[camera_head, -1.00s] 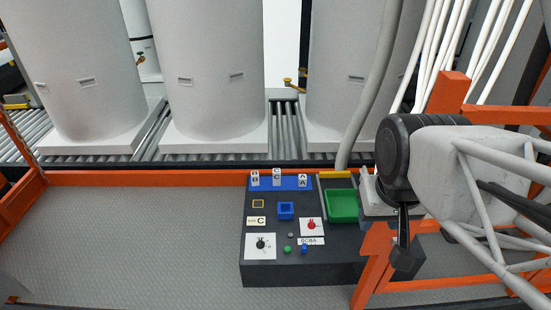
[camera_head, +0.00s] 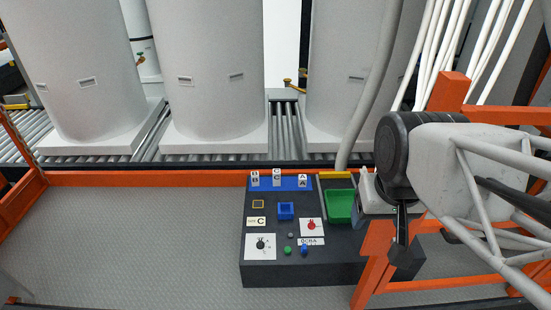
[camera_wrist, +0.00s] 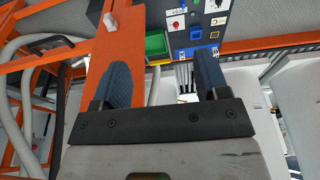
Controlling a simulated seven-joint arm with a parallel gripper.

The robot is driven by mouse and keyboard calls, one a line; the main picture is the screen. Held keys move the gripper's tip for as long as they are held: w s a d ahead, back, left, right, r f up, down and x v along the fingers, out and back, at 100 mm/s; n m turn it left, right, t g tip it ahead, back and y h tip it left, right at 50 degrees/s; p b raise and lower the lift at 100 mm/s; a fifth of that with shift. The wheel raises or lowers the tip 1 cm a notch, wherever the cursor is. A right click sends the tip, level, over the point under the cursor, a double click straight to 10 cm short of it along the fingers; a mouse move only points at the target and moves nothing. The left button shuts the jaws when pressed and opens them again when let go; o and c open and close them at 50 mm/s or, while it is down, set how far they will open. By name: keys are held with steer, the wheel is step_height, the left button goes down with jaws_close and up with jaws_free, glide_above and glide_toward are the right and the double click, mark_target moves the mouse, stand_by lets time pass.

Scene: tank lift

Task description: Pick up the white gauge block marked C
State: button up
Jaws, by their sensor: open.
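The white gauge block marked C (camera_head: 276,177) stands upright in the blue rack (camera_head: 290,184) at the back of the dark console, between the blocks marked B (camera_head: 255,178) and A (camera_head: 303,181). The console's rack end shows beyond the right finger, but the block letters are too small to read there.
The dark console (camera_head: 262,272) carries a blue square socket (camera_head: 286,211), a red knob (camera_head: 311,226), a black dial (camera_head: 261,245) and buttons. A green bin (camera_head: 340,207) sits at its right. Orange rails (camera_head: 374,262) stand close by my arm. Large grey tanks (camera_head: 210,70) stand behind.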

steer(key=w+a+m+g+y, duration=0.2)
steer(key=w+a, duration=0.1)
steer(key=w, duration=0.8)
steer(key=m+g+y, duration=0.2)
steer(key=m+y, duration=0.6)
steer(key=m, duration=0.2)
glide_above(278, 171)
steer(key=s+d, duration=0.6)
steer(key=s, duration=0.5)
step_height(278, 171, down, 22)
steer(key=w+f+m+y, duration=0.1)
steer(key=w+f, duration=0.2)
steer(key=f, duration=0.3)
steer(key=w+f+m+y, duration=0.1)
steer(key=w+f+m, duration=0.1)
steer(key=w+f, duration=0.2)
steer(key=w+a+f+m+t+y, duration=0.1)
steer(key=w+f, duration=0.3)
steer(key=f, duration=0.6)
steer(key=shift+w+m+y, duration=0.15)
steer(key=shift+m+y, duration=0.15)
steer(key=shift+m, duration=0.4)
steer(key=shift+a, duration=0.1)
steer(key=shift+x, duration=1.25)
steer(key=shift+a, duration=0.1)
steer(key=shift+x, duration=2.55)
